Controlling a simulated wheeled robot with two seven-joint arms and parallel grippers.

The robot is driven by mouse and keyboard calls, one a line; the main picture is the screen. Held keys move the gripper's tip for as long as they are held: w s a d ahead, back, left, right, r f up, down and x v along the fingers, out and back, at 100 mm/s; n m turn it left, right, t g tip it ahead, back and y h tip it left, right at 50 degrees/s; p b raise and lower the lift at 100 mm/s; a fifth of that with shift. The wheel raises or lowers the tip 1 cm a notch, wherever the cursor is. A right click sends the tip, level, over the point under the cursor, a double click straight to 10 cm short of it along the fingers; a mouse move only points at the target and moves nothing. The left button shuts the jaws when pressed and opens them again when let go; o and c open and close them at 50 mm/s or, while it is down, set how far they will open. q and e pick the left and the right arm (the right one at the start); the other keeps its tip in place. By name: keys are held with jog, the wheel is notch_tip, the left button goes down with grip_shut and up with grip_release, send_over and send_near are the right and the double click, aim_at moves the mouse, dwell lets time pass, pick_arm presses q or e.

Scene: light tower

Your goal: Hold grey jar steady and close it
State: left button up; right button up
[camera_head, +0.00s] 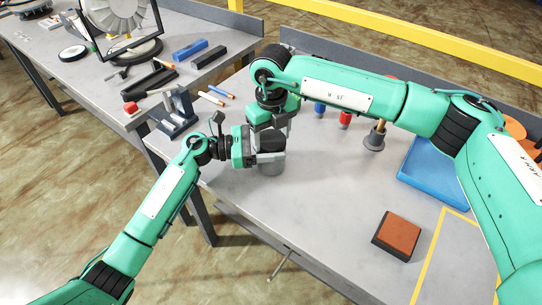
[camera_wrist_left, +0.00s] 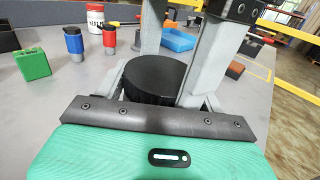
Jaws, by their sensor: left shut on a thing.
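The grey jar (camera_head: 271,168) stands upright near the table's left edge. Its black lid (camera_head: 271,141) sits on top and shows as a dark disc in the left wrist view (camera_wrist_left: 154,76). My left gripper (camera_head: 268,157) is level with the jar and shut on its side. My right gripper (camera_head: 271,122) points down from above, with its fingers on opposite sides of the lid in the left wrist view (camera_wrist_left: 180,75). I cannot tell whether they press on it. The jar's body is mostly hidden in the wrist view.
A black-grey stand (camera_head: 176,118) and loose tools are on the side table at left. Red and blue bottles (camera_head: 345,119), a grey funnel-like piece (camera_head: 375,138) and a blue tray (camera_head: 420,172) are to the right. A brown block (camera_head: 398,234) lies in front. The table between is clear.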

jog(key=shift+m, duration=0.8)
jog(key=o, duration=1.2)
jog(key=shift+c, duration=0.2)
jog(key=shift+a, duration=0.15)
notch_tip(320, 180, up, 12)
jog(key=shift+d, duration=0.2)
jog(key=shift+w, duration=0.1)
pick_arm(q)
jog(key=o, duration=1.9)
jog(key=shift+o, duration=0.2)
jog(key=shift+a, duration=0.1)
